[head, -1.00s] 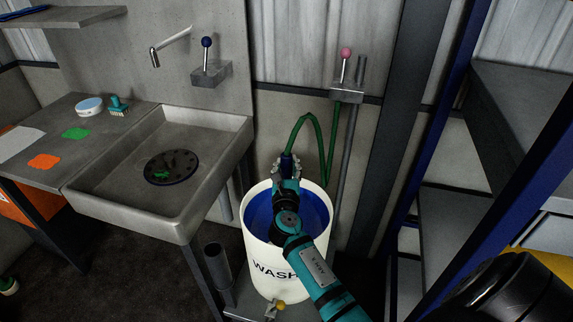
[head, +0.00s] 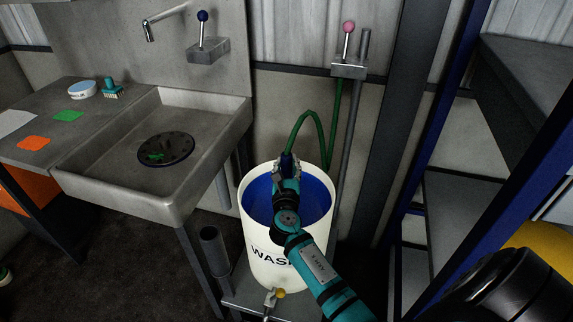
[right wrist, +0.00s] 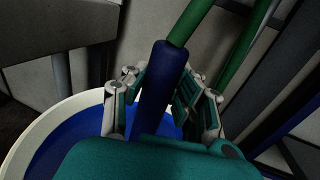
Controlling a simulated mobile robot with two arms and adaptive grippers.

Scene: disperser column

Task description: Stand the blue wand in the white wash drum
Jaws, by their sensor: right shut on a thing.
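The white wash drum (head: 262,252) stands upright in the middle of the head view, with a blue inside and "WASH" on its front. My right gripper (head: 287,170) is over the drum's opening, near its back rim, shut on the blue wand (head: 287,160). A green hose (head: 309,113) runs from the wand's top. In the right wrist view the wand (right wrist: 162,88) sits between the fingers, slightly tilted, with the drum's rim (right wrist: 45,122) below. The wand's lower end is hidden behind the gripper. My left gripper is out of view.
A grey sink (head: 205,160) with a black drain stands to the left. A wall bracket with a pink-knobbed lever (head: 348,45) and a grey upright pipe is behind. A grey tube holder (head: 214,250) stands beside the drum. Shelving (head: 465,215) is at the right.

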